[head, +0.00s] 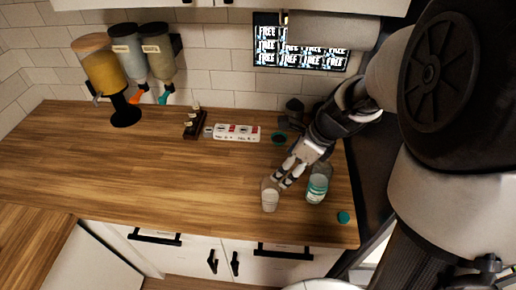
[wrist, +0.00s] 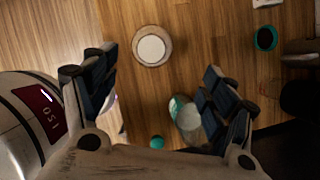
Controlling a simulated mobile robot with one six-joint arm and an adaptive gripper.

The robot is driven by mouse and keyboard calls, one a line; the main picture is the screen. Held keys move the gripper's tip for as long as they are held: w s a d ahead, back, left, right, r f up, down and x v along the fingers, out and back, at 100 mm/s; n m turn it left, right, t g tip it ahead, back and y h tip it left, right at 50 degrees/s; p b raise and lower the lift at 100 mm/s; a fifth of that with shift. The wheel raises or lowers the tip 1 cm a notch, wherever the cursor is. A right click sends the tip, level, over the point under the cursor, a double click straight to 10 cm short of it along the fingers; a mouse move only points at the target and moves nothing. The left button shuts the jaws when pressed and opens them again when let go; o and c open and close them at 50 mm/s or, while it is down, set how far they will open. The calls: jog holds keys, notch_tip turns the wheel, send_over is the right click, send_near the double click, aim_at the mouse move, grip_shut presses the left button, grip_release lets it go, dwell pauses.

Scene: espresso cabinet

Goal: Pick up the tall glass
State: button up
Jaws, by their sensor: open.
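The tall glass (head: 270,200) is pale and stands upright near the front of the wooden counter. In the wrist view I see the glass (wrist: 152,46) from above, with a whitish round middle, ahead of and between my open fingers. My gripper (head: 286,177) is open and empty, close to the glass in the head view. Its fingers show left and right in the wrist view (wrist: 152,82).
A jar with a teal label (head: 317,188) stands right of the glass; my right finger partly hides it in the wrist view. A teal cap (head: 344,217) lies near the edge. The counter's left is clear.

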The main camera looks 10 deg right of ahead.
jog(key=b, duration=0.4)
send_over(266, 190)
jog(key=s+d, duration=0.2)
jog(key=f, duration=1)
jog(key=shift+s+a+f, duration=0.1)
jog(key=shift+s+a, duration=0.05)
jog(key=shift+a, duration=0.1)
jog(key=f+b, duration=0.1)
jog(key=a+f, duration=0.1)
jog(key=f+b, duration=0.1)
jog(key=f, duration=0.1)
jog(key=shift+a+b, duration=0.35)
jog(key=shift+w+a+f, duration=0.15)
jog(key=shift+w+f, duration=0.25)
jog(key=shift+r, duration=0.1)
jog(key=c, duration=1.4)
